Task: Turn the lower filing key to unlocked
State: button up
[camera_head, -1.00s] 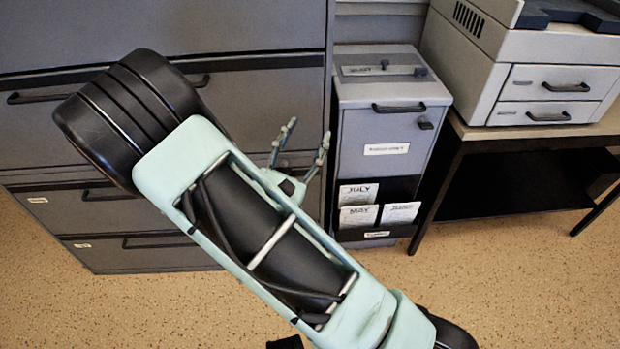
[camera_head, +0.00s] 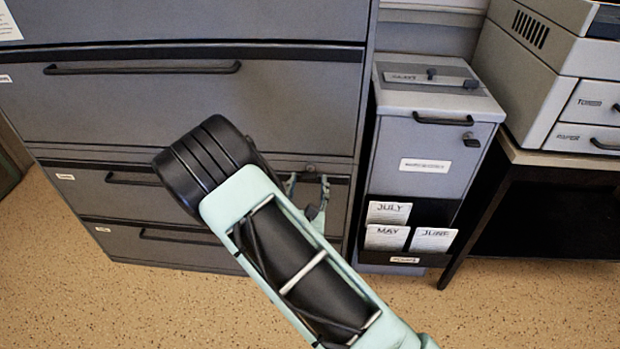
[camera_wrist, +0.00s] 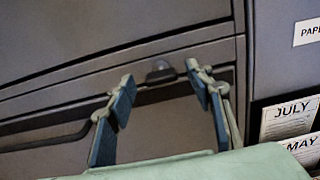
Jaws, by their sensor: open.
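The lower filing key (camera_head: 310,169) is a small dark piece near the right edge of the grey filing cabinet (camera_head: 210,100), at the level of the lower drawers. It also shows in the wrist view (camera_wrist: 160,72), just beyond and between my fingertips. I cannot read its turn angle. My gripper (camera_head: 307,180) is open and empty in front of the cabinet, partly hidden behind my arm. In the wrist view the two fingers (camera_wrist: 160,80) stand apart, with no visible contact on the key.
A dark drawer handle (camera_wrist: 45,137) lies left of the fingers. Right of the cabinet stands a narrow grey box (camera_head: 425,150) with a small dark lock piece and a black rack holding JULY, MAY and JUNE cards (camera_head: 388,212). A printer (camera_head: 550,70) sits on a table further right.

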aim_at(309, 179)
jog(key=shift+w, duration=1.6)
jog(key=c, duration=1.2)
